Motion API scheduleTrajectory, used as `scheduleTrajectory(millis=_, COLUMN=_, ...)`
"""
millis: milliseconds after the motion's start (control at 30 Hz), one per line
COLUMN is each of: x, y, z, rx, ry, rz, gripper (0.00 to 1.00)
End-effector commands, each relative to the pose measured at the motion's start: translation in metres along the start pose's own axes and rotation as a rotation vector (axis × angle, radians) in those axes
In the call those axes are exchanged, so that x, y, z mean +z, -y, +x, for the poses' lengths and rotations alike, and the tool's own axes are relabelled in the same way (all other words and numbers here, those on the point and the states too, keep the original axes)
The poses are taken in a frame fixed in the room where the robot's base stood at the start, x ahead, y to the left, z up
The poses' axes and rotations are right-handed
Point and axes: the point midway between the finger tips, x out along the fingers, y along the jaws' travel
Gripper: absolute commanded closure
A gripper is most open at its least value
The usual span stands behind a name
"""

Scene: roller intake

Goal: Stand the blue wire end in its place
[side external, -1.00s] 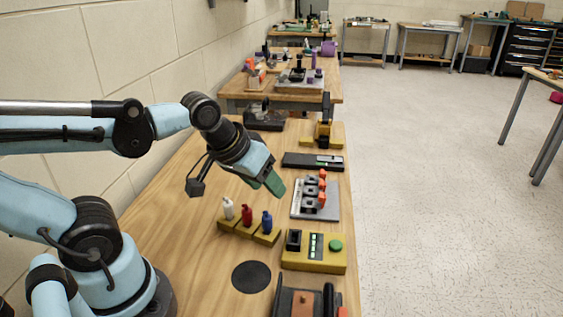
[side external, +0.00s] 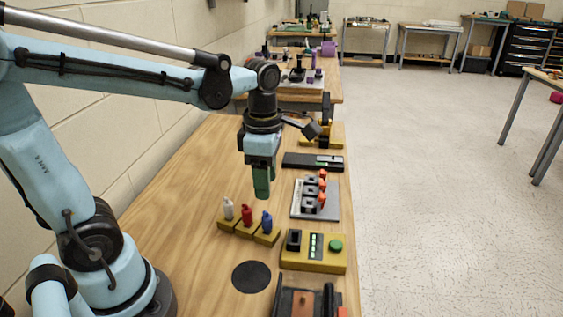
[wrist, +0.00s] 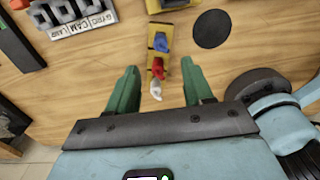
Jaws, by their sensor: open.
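The blue wire end (side external: 266,222) stands upright in the right end of a yellow stepped holder (side external: 240,232). A red wire end (side external: 247,214) stands in the middle and a white wire end (side external: 228,208) at the left. My gripper (side external: 262,196) points down above and behind the holder, empty. In the wrist view its green fingers (wrist: 160,84) are spread apart, with the white wire end between the tips and the red one just beyond. The blue wire end shows farther out (wrist: 161,42). A grey plate (side external: 332,212) carries black terminal blocks with orange levers.
A yellow box (side external: 328,264) with a black socket, green lights and green button stands right of the holder. A black disc (side external: 251,276) lies in front. A dark flat device (side external: 300,161) lies farther back. The wooden bench is clear left of the holder.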

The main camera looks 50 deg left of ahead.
Motion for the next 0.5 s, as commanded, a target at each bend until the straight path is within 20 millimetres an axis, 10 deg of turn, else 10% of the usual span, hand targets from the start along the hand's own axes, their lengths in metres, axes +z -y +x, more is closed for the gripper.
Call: scheduleTrajectory(millis=500, x=0.000, y=0.000, z=0.039, rx=-0.004, ry=-0.004, rz=-0.029, gripper=0.49)
